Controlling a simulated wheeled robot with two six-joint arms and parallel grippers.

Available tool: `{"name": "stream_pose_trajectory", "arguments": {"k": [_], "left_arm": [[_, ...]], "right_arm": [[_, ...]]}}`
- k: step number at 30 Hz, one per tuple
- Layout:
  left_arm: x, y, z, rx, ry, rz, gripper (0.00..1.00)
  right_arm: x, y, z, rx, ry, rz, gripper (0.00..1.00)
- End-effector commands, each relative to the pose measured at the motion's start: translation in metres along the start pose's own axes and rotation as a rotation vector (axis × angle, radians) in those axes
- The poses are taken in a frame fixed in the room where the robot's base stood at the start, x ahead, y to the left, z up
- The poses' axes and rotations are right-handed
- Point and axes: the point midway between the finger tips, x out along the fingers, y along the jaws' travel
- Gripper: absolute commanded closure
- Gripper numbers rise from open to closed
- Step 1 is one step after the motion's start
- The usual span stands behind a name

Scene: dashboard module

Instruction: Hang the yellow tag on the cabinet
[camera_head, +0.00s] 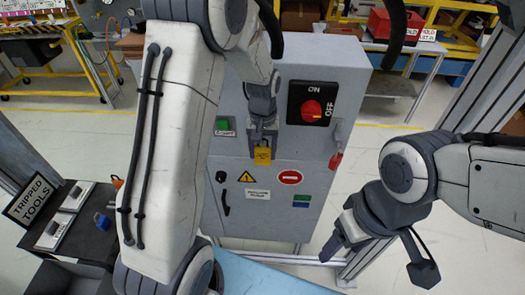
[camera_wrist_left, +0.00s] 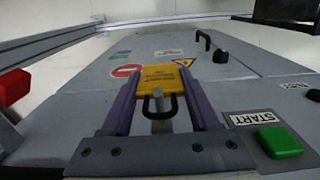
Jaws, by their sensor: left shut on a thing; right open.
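The yellow tag (camera_head: 263,156) is in front of the upper part of the grey cabinet (camera_head: 235,160), below and left of the red ON/OFF switch. My left gripper (camera_head: 263,147) is shut on it. In the left wrist view the yellow tag (camera_wrist_left: 165,78) sits between the purple fingers of my left gripper (camera_wrist_left: 162,85), with its dark loop towards the camera. A short grey piece shows at the loop; I cannot tell whether the loop is around it. My right gripper (camera_head: 378,262) is open and empty, low on the right, apart from the cabinet.
The red rotary switch (camera_head: 311,109) and green START button (camera_head: 222,124) flank the left gripper. A red tag (camera_head: 336,159) hangs on the cabinet's right side. A dark stand with a TRIPPED TOOLS sign (camera_head: 34,196) is at left. A blue surface (camera_head: 260,276) lies below.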

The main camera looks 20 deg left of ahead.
Motion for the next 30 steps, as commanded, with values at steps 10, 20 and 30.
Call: {"name": "stream_pose_trajectory", "arguments": {"k": [10, 20, 30], "left_arm": [[0.0, 0.0, 0.0, 0.0, 0.001, 0.0, 0.91], [0.0, 0.0, 0.0, 0.0, 0.0, 0.0, 0.04], [-0.016, 0.001, -0.002, 0.0, 0.007, 0.002, 0.04]], "right_arm": [[0.0, 0.0, 0.0, 0.0, 0.0, 0.0, 0.34], [0.0, 0.0, 0.0, 0.0, 0.0, 0.0, 0.34], [0.005, 0.0, 0.0, 0.0, 0.0, 0.0, 0.34]]}}
